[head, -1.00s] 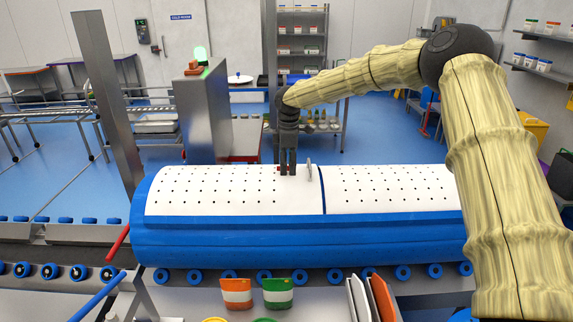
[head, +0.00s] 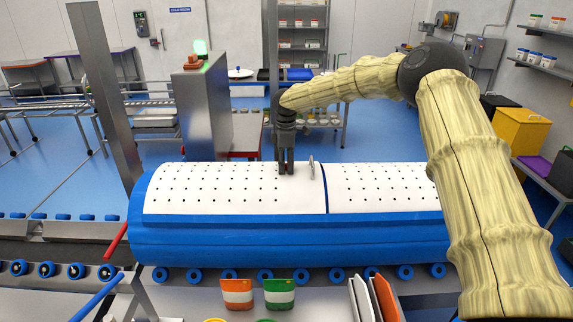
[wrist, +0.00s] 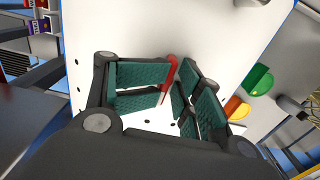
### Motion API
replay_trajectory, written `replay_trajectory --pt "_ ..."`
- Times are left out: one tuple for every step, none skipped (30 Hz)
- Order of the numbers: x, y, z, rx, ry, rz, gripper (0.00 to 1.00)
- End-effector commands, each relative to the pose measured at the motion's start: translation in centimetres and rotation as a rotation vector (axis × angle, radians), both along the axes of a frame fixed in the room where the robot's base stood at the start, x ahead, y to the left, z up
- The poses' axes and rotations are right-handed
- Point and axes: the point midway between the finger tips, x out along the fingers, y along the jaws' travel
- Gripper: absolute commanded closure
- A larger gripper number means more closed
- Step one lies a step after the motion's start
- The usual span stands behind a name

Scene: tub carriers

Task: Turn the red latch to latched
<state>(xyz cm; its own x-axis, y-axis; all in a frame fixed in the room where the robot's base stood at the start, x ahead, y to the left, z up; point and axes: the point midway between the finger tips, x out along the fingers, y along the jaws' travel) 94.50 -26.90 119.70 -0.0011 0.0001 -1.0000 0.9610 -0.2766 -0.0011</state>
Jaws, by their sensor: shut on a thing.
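The red latch (wrist: 169,80) shows in the wrist view as a slim red bar between the green ribbed finger pads. My gripper (wrist: 172,92) is shut on it, pads against its sides. In the head view my gripper (head: 286,168) points straight down at the white perforated lid (head: 215,187) of the long blue tub (head: 290,238), near the seam between its two lid panels. The latch is hidden behind the fingers there, so I cannot tell its exact angle.
A thin grey upright tab (head: 311,167) stands on the lid just right of my gripper. A steel post (head: 105,100) rises at the tub's left end. Blue rollers (head: 265,275) run below. Orange and green bins (head: 237,293) stand in front.

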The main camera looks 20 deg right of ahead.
Motion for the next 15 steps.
replay_trajectory --pt "-0.53 0.2 -0.65 0.0 0.018 0.003 0.88" --pt "-0.51 0.19 -0.65 0.0 0.018 0.003 0.88" --pt "-0.49 0.17 -0.66 0.0 0.018 0.003 0.88" --pt "-0.47 0.17 -0.68 0.0 0.019 0.003 0.87" --pt "-0.47 0.15 -0.68 0.0 0.019 0.002 0.88" --pt "-0.47 0.15 -0.68 0.0 0.019 0.002 0.88" --pt "-0.47 0.14 -0.68 0.0 0.019 0.002 0.62" --pt "-0.47 0.14 -0.68 0.0 0.019 0.002 0.62" --pt "-0.46 0.12 -0.67 0.0 0.018 0.002 0.62" --pt "-0.44 0.11 -0.64 0.0 0.017 0.002 0.62" --pt "-0.41 0.11 -0.6 0.0 0.017 0.002 0.62" --pt "-0.38 0.09 -0.55 0.0 0.016 0.002 0.62" --pt "-0.35 0.08 -0.51 0.0 0.015 0.001 0.62" --pt "-0.34 0.07 -0.47 0.0 0.014 0.001 0.62" --pt "-0.32 0.06 -0.44 0.0 0.012 0.001 0.62"
